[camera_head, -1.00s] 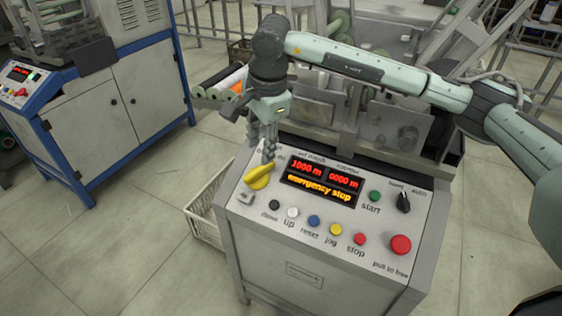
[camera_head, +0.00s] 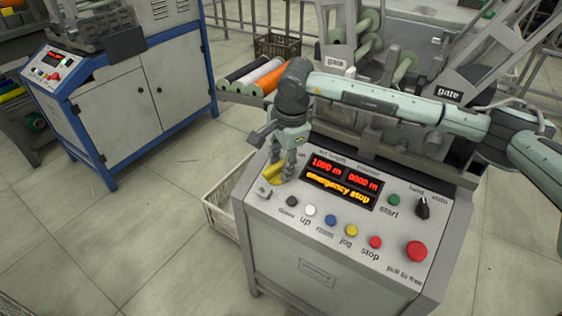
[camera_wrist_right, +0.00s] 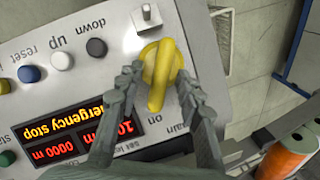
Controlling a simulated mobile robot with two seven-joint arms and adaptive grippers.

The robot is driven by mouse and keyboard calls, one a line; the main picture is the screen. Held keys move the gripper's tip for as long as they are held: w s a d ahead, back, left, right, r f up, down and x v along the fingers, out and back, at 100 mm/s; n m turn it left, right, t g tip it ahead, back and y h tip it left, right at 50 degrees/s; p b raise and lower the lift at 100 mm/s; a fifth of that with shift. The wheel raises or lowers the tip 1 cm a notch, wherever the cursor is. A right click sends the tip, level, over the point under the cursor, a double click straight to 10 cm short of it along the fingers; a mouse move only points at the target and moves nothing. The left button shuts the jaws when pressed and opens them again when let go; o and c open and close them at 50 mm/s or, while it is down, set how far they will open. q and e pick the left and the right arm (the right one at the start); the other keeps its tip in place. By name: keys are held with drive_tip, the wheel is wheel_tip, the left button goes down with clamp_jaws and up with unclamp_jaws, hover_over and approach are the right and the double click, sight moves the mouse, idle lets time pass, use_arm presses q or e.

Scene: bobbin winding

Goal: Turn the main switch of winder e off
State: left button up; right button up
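The yellow main switch (camera_head: 273,174) sits at the upper left of the winder's grey control panel (camera_head: 262,212). In the right wrist view the switch (camera_wrist_right: 160,72) shows its handle pointing toward the "on" label. My right gripper (camera_head: 284,176) is over it, fingers down, partly hiding it in the head view. In the right wrist view the fingers of my right gripper (camera_wrist_right: 160,80) are apart, one on each side of the handle. Contact with the handle cannot be told. The panel display (camera_head: 340,182) reads "emergency stop". My left gripper is not in view.
A red mushroom button (camera_head: 416,251), a black selector (camera_head: 422,207) and several coloured buttons share the panel. Orange and other spools (camera_head: 268,78) lie behind. A white crate (camera_head: 222,205) stands left on the floor. A second blue-framed winder (camera_head: 140,110) is farther left.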

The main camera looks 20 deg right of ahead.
drive_tip(key=shift+c, duration=0.6)
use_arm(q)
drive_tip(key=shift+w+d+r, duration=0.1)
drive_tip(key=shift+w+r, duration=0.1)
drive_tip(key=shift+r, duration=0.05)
use_arm(e)
clamp_jaws()
